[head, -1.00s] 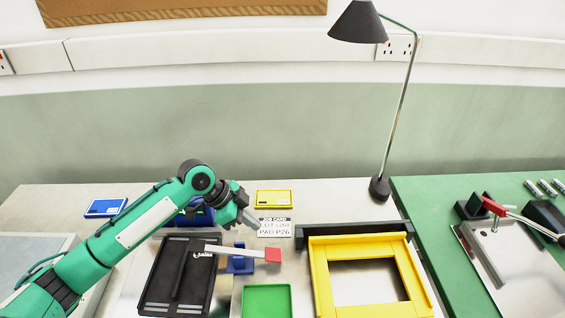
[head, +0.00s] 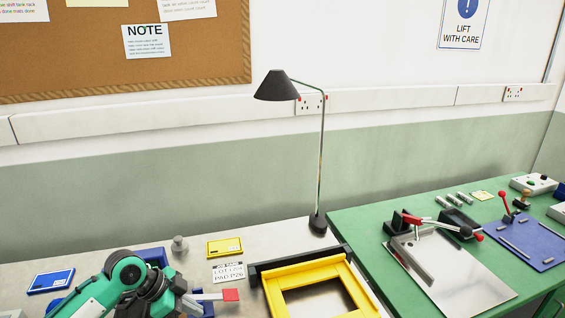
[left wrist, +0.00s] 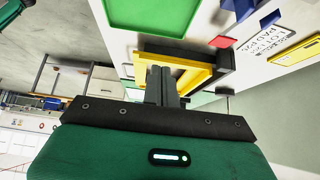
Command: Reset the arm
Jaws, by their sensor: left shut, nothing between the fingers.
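My left gripper (head: 188,304) is low in the head view, beside the pale bar with a red end (head: 230,295). In the left wrist view my left gripper's fingers (left wrist: 162,85) are together with nothing between them. They show in front of the yellow frame (left wrist: 190,72). My green left arm is folded at the bottom left of the head view and hides part of the bench. My right gripper is not in view.
The yellow frame (head: 318,284), job card (head: 229,271), yellow case (head: 225,247), blue case (head: 50,280) and small grey cylinder (head: 179,245) are on the pale bench. A lamp (head: 320,180) stands behind. A green table (head: 365,225) is at right.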

